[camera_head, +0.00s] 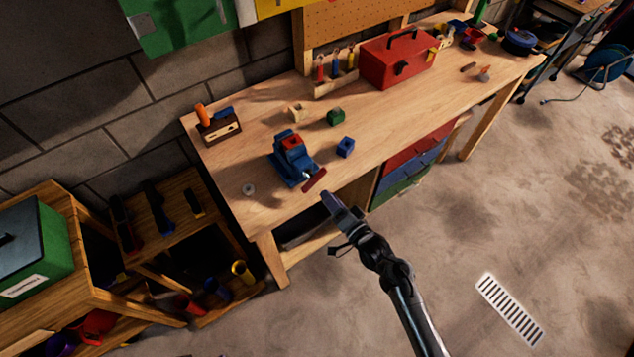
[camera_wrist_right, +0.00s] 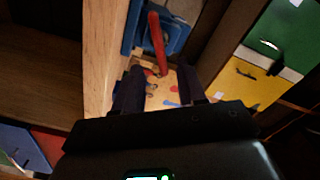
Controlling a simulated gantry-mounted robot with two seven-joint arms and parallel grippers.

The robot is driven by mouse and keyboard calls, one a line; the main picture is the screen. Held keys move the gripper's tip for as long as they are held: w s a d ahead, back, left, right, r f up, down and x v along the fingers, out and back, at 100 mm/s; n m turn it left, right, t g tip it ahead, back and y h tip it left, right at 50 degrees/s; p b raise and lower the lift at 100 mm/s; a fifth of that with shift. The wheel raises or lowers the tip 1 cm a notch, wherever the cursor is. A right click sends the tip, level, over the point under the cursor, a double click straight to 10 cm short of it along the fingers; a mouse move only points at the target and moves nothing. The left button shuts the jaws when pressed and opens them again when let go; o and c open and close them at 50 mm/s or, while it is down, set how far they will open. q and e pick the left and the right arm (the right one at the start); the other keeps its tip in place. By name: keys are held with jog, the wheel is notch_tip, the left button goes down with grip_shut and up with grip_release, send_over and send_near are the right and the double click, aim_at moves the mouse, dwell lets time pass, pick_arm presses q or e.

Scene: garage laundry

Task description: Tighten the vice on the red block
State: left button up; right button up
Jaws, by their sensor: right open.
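The blue vice (camera_head: 284,172) stands near the front edge of the workbench, left of its middle. The red block (camera_head: 292,142) sits at the top of the vice, between its jaws as far as I can see. The vice's red handle (camera_head: 314,180) sticks out at the front edge. My right gripper (camera_head: 331,200) is just in front of the bench edge, near the handle and apparently apart from it. In the right wrist view the gripper (camera_wrist_right: 158,85) is open, with the red handle (camera_wrist_right: 157,42) ahead between its fingers. My left gripper is not in view.
On the workbench (camera_head: 235,170) are a blue block (camera_head: 345,147), a green block (camera_head: 335,117), a small wooden block (camera_head: 296,112) and a red toolbox (camera_head: 398,60). Coloured drawers (camera_head: 408,165) hang below the bench, right of my gripper. The floor in front is clear.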

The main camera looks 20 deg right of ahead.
aim_at(317, 182)
jog(key=x, duration=0.7)
jog(key=shift+w+a, duration=0.1)
jog(key=shift+w, duration=0.25)
grip_shut()
jog(key=shift+r+m, duration=0.15)
jog(key=shift+m, duration=0.15)
